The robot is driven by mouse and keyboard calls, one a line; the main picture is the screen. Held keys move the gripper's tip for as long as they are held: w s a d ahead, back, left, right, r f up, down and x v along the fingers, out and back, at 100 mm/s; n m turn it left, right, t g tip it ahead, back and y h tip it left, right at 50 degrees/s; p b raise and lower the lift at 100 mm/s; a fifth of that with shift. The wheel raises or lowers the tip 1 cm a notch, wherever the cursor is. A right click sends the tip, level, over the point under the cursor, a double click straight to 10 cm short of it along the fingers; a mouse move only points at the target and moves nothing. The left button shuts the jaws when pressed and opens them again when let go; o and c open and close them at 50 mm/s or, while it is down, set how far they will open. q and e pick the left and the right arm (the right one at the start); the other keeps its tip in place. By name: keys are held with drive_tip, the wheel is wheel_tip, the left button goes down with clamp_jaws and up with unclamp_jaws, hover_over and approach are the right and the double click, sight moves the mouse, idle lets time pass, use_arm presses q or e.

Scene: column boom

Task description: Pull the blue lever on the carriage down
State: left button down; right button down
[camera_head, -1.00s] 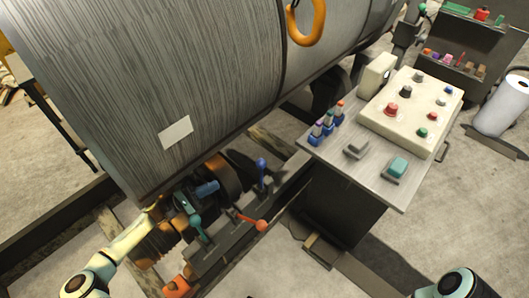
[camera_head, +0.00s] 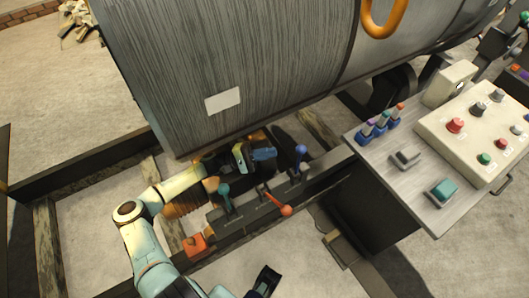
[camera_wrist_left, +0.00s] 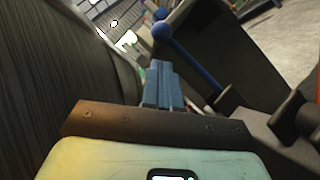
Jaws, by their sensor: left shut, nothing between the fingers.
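The blue lever (camera_head: 301,151) stands up from the dark carriage (camera_head: 247,213) under the big drum, with a round blue knob on top. In the left wrist view the blue lever (camera_wrist_left: 162,31) shows ahead of the fingers, its rod slanting down to the right. My left gripper (camera_head: 272,154) is shut and empty, just left of the blue knob and apart from it. Its blue fingers (camera_wrist_left: 160,82) show in the left wrist view. A teal lever (camera_head: 223,190) and a red lever (camera_head: 285,210) stand on the same carriage.
The large grey drum (camera_head: 280,60) hangs close above my left gripper. An orange block (camera_head: 195,245) is at the carriage's near left end. A control desk (camera_head: 376,165) with buttons stands to the right. Dark beams (camera_head: 90,165) frame the floor at left.

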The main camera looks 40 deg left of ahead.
use_arm(q)
drive_tip(key=x, duration=0.6)
use_arm(e)
drive_tip(key=shift+r, duration=0.1)
use_arm(q)
drive_tip(key=shift+d, duration=0.2)
